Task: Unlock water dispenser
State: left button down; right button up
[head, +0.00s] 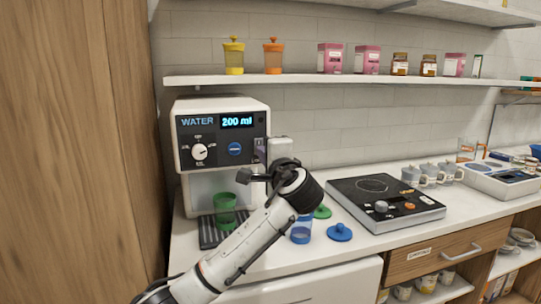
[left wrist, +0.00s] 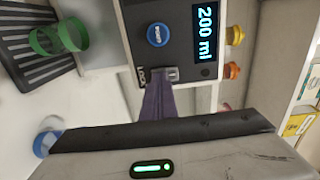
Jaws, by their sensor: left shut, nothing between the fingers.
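The white water dispenser (head: 181,160) stands at the counter's left end, with a dark panel, a "200 ml" display (head: 237,121), a white knob (head: 199,152) and a blue button (head: 235,149). A small grey lock switch (left wrist: 171,74) sits by a "LOCK" label near the panel's edge in the left wrist view. My left gripper (head: 245,175) is shut and empty, in front of the dispenser's lower right side. A purple-grey strip (left wrist: 157,102) lies below the switch in the wrist view; I cannot tell what it is. Contact with the switch cannot be told. My right gripper is out of view.
A green cup (head: 225,203) stands on the drip tray (head: 209,238). A blue-banded clear cup (head: 301,231), a blue lid (head: 339,232) and a green lid (head: 323,212) lie right of my arm. A hotplate (head: 354,204) stands farther right. A shelf (head: 300,79) runs above.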

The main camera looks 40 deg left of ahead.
pick_arm(q)
jog(key=v, duration=1.4)
